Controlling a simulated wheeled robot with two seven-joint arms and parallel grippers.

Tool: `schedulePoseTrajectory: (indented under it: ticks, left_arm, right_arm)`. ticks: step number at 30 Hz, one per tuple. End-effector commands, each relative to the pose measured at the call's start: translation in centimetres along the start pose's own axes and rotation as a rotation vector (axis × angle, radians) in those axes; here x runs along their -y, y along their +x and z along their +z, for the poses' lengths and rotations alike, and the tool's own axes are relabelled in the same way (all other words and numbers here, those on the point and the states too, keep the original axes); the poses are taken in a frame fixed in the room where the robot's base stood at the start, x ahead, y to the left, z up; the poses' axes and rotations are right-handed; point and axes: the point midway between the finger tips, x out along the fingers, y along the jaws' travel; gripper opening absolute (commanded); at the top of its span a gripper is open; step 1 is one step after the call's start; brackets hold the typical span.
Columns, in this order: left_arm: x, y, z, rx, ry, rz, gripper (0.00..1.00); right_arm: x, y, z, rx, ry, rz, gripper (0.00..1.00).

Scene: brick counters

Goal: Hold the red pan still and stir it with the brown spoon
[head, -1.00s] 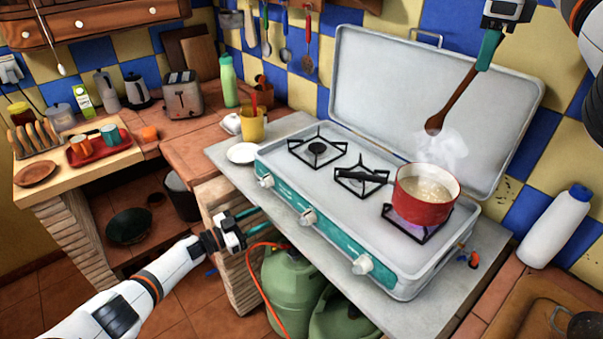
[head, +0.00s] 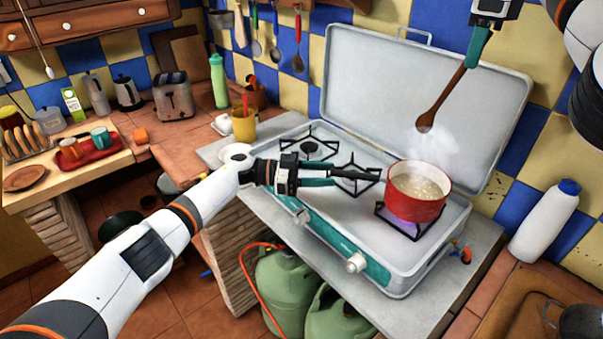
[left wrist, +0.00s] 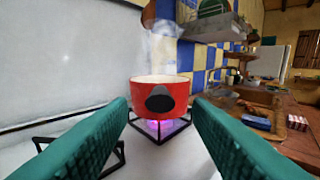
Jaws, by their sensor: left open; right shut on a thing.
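The red pan (head: 417,208) sits on the right-hand burner of the stove, with pale, steaming contents. Its dark handle (head: 360,175) points left, towards my left gripper. My left gripper (head: 331,172) is open, its teal fingers lined up with the handle. In the left wrist view the pan (left wrist: 178,88) is straight ahead, the handle's round end (left wrist: 159,101) between the two spread fingers. My right gripper (head: 478,45) is shut on the brown spoon (head: 442,100) and holds it head down, above the pan and clear of it.
The grey stove (head: 420,262) has an upright lid (head: 420,95) behind the burners. A purple flame glows under the pan. A white bottle (head: 543,225) stands to the right. A yellow cup (head: 244,127) and a white saucer (head: 235,152) are at the stove's left.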

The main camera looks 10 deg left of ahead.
Motion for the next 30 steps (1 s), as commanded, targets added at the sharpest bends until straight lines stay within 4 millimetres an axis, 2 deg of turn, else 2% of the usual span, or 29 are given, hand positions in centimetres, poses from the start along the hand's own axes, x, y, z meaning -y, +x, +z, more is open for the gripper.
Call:
schedulePoseTrajectory:
  ticks: [3,9,15,22,30]
  left_arm:
    - [0.0,2.3,0.1,0.001,0.001,-0.002,0.45]
    - [0.0,4.7,0.0,0.001,0.000,0.001,0.45]
    - [0.0,5.6,0.0,0.000,0.001,0.001,0.45]
    - [0.0,5.6,0.0,0.000,0.001,0.002,0.45]
    - [-0.1,5.5,0.0,0.000,0.001,0.002,0.01]
  right_arm:
    - [0.0,0.0,0.0,0.000,0.000,0.000,0.00]
    - [0.0,0.0,0.0,0.000,0.000,0.000,0.00]
    - [0.0,0.0,0.0,0.000,0.000,0.000,0.00]
    - [0.0,0.0,0.0,0.000,0.000,0.000,0.00]
    - [0.0,0.0,0.0,0.000,0.000,0.000,0.00]
